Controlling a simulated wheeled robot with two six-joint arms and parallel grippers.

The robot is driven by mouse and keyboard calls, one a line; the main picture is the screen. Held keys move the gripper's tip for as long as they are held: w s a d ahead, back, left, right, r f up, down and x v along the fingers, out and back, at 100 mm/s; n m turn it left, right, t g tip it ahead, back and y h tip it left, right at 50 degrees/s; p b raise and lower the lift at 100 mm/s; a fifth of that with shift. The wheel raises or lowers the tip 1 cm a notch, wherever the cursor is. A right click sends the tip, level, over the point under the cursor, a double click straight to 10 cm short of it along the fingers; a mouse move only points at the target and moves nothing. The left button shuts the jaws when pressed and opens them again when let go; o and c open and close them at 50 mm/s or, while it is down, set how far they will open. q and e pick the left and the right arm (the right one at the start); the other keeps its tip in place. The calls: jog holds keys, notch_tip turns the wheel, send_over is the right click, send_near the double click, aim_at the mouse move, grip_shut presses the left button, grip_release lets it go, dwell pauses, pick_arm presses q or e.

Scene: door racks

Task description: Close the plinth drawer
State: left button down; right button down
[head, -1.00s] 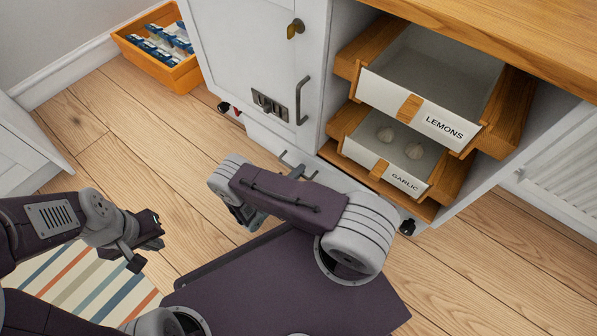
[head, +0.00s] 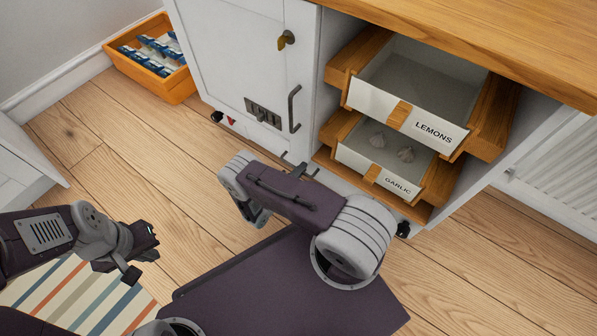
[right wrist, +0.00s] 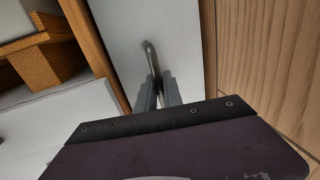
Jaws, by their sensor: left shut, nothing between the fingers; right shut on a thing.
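The plinth drawer's white front (right wrist: 185,40) fills the upper middle of the right wrist view. Its grey bar handle (right wrist: 150,56) stands out from it, between my right gripper's fingers (right wrist: 158,92). My right gripper is shut on this handle. In the head view the handle (head: 301,169) shows just beyond my right wrist, at the foot of the white cabinet (head: 240,60). My right arm hides most of the drawer there, and I cannot tell how far it stands out. My left gripper (head: 146,254) is shut and empty, above the floor at the left.
Two open drawers, labelled LEMONS (head: 434,132) and GARLIC (head: 398,187), stick out at the right; garlic bulbs lie in the lower one. An orange crate (head: 170,90) stands left of the cabinet. A striped rug (head: 95,295) lies at lower left. Wood floor between is clear.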

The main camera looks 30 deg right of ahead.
jog(key=c, duration=1.5)
grip_release()
jog(key=shift+d, duration=0.1)
jog(key=shift+a+r+p, duration=0.25)
jog(key=shift+a+p, duration=0.05)
jog(key=shift+a, duration=0.05)
jog(key=p+v, duration=0.3)
jog(key=v, duration=0.5)
jog(key=shift+s, duration=0.2)
jog(key=shift+a+f, duration=0.15)
